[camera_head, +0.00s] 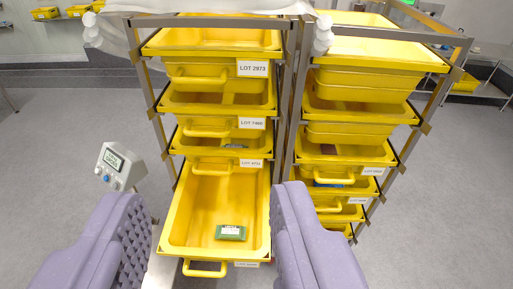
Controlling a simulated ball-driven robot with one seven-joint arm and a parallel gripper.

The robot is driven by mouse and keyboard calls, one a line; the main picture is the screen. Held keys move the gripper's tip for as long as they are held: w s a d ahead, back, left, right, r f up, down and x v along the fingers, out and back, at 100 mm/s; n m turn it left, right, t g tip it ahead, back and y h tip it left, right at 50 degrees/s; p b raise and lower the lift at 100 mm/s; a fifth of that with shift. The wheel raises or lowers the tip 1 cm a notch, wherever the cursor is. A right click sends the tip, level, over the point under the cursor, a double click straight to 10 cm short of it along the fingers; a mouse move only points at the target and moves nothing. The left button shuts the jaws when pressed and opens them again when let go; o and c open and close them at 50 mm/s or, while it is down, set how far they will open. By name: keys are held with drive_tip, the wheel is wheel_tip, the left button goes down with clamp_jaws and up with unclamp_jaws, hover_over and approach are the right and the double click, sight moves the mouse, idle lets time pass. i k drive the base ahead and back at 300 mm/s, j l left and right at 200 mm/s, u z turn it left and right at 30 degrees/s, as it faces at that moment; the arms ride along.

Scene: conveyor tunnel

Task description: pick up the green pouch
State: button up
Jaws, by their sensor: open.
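The green pouch (230,232) is small, with a white label on it. It lies flat in the front part of a yellow bin (188,210) that is pulled out of the left rack. My gripper (207,218) shows as two purple, ridged fingers at the lower left and lower right. They are spread wide and empty, and the pouch appears between them in the picture. The fingers seem nearer to the camera than the pouch and do not touch it.
Two metal racks of labelled yellow bins (220,99) stand side by side ahead. A small grey device with a display (117,166) stands left of the open bin. Shelves (480,83) are at the back right. Grey floor (75,120) is free at the left.

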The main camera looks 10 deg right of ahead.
sight(223, 232)
drive_tip(key=i+l+u, duration=0.25)
drive_tip(key=i+l, duration=0.45)
drive_tip(key=k+j, duration=0.2)
drive_tip(key=k, duration=0.1)
